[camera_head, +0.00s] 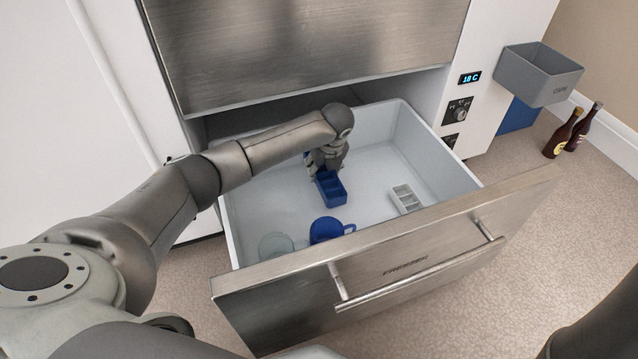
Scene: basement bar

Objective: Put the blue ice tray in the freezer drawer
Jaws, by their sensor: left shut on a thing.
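The blue ice tray (332,190) is inside the open freezer drawer (375,175), near its middle. My left gripper (322,170) reaches down into the drawer and is shut on the far end of the tray. The near end of the tray with its compartments shows; the gripper and wrist hide the far end. I cannot tell whether the tray touches the drawer floor. My right gripper is not in view; only a dark part of my right side shows at the lower right.
A blue mug (326,231), a pale translucent round container (276,246) and a white ice tray (406,198) are in the drawer. The steel drawer front with its handle (420,275) faces me. A grey bin (540,75) and two brown bottles (572,130) are at right.

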